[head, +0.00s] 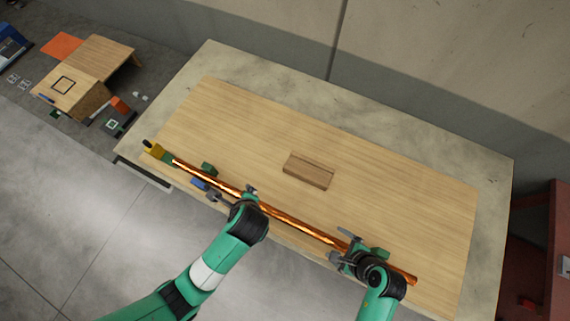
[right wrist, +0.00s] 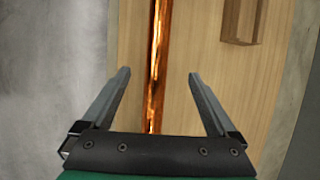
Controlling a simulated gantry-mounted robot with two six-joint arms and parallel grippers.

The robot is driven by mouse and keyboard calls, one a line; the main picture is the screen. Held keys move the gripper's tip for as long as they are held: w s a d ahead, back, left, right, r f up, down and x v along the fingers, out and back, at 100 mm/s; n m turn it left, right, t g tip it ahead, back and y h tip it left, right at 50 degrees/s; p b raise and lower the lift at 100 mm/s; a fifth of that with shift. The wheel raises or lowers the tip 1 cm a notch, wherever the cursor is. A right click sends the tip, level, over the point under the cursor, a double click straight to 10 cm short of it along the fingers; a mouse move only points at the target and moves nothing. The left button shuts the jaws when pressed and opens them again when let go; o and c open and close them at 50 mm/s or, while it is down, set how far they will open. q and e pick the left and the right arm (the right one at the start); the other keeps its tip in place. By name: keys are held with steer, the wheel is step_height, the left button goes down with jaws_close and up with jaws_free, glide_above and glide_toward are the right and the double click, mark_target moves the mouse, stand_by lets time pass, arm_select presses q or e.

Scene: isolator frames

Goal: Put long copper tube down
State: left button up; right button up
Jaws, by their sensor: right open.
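The long copper tube (head: 300,226) lies along the near side of the wooden board, running from the yellow-and-green fixture (head: 156,152) at left down to the right. My right gripper (head: 341,246) is open over the tube's right part. In the right wrist view the tube (right wrist: 157,60) runs between the spread fingers (right wrist: 158,75), with gaps on both sides. My left gripper (head: 233,193) is at the tube's left-middle part, its fingers apart. The left gripper partly hides the tube there. Whether the tube rests fully on its supports is hard to tell.
A brown wooden block (head: 308,171) lies mid-board and shows in the right wrist view (right wrist: 241,20). A green block (head: 208,168) and a blue block (head: 199,183) sit near the tube's left part. The board (head: 400,190) is clear behind. A red cabinet (head: 537,260) stands at right.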

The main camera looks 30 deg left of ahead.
steer(key=v, duration=0.9)
steer(key=shift+r, duration=0.25)
